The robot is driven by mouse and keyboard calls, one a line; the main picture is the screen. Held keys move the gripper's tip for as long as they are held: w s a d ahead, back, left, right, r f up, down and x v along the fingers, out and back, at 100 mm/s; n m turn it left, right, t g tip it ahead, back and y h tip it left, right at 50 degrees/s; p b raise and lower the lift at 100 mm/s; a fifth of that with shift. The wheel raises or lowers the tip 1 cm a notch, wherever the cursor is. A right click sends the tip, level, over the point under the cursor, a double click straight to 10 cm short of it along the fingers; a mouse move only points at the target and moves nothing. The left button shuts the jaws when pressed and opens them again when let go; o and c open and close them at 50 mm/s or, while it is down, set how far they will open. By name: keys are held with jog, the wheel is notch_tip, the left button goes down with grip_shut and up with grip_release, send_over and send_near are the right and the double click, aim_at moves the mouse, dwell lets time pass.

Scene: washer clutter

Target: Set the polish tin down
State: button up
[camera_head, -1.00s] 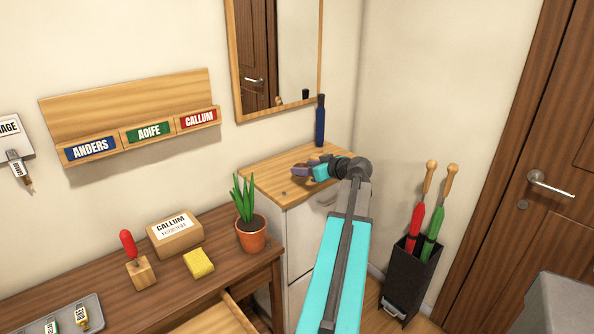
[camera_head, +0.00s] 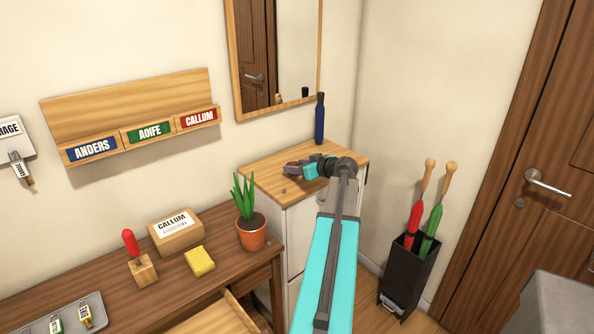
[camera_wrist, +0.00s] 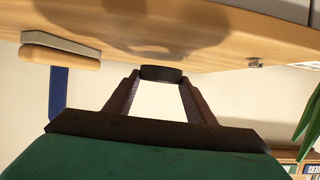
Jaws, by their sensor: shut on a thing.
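My gripper (camera_head: 292,168) is over the wooden cabinet top (camera_head: 262,180), near its back left part, in the head view. In the wrist view, which looks upside down, my gripper (camera_wrist: 161,80) is shut on a small dark round tin (camera_wrist: 161,74), held between the fingertips. The cabinet top (camera_wrist: 225,50) fills the upper part of that view, with my gripper's shadow on it. I cannot tell whether the tin touches the surface. The tin does not show clearly in the head view.
A dark blue bottle-like thing (camera_head: 320,120) stands at the cabinet's back. A wood-and-grey block (camera_wrist: 60,50) is at the left in the wrist view. A small metal bit (camera_head: 284,191) lies on the cabinet's left. A potted plant (camera_head: 250,236) stands on the lower desk.

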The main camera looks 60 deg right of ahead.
jog(key=shift+f, duration=0.9)
jog(key=shift+f, duration=0.1)
jog(key=o, duration=1.1)
jog(key=shift+c, duration=0.2)
jog(key=b+v, duration=0.2)
jog(key=v, duration=1)
jog(key=shift+s, duration=0.1)
